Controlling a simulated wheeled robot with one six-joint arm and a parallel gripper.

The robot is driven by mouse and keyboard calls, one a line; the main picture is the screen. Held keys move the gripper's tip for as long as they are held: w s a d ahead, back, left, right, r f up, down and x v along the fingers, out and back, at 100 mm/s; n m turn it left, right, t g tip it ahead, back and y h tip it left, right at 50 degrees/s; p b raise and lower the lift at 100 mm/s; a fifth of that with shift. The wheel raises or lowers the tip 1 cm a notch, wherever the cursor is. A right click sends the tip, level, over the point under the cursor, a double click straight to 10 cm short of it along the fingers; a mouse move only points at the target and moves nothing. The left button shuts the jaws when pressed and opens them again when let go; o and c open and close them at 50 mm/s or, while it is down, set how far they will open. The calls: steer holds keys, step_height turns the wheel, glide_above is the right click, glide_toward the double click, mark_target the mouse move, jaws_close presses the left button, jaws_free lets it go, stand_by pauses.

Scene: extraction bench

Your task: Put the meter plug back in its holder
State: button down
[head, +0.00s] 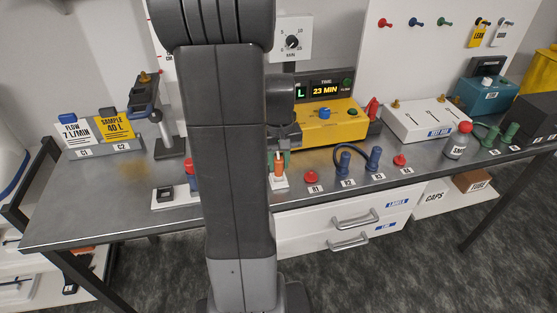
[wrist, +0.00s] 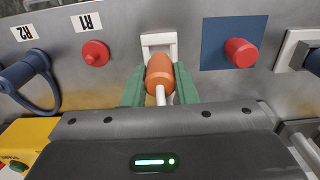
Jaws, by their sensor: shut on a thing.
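An orange plug (wrist: 160,72), which I take to be the meter plug, has a pale stem or cable running from its near end. My gripper (wrist: 160,88) has green fingers, shut on the plug from both sides. The plug's far end is at a white holder (wrist: 159,40) on the steel bench; whether it is seated inside or just over it I cannot tell. In the head view the orange plug (head: 278,167) stands upright between the green fingers (head: 280,158), right above the white holder (head: 280,182). My own arm hides part of the bench there.
A red cap (wrist: 95,53) at label R1 sits close to one side. A red knob (wrist: 240,52) on a blue patch is on the other. A yellow timer box (head: 325,128) stands behind.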

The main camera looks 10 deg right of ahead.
mark_target(279, 159)
steer(key=shift+f+b, duration=0.85)
steer(key=shift+f, duration=0.35)
steer(key=c, duration=1.1)
jaws_free()
steer(key=shift+r, duration=0.1)
step_height(279, 159, up, 14)
steer(key=shift+f, duration=0.1)
step_height(279, 159, down, 14)
steer(key=shift+r, duration=0.1)
steer(key=shift+r+p, duration=0.3)
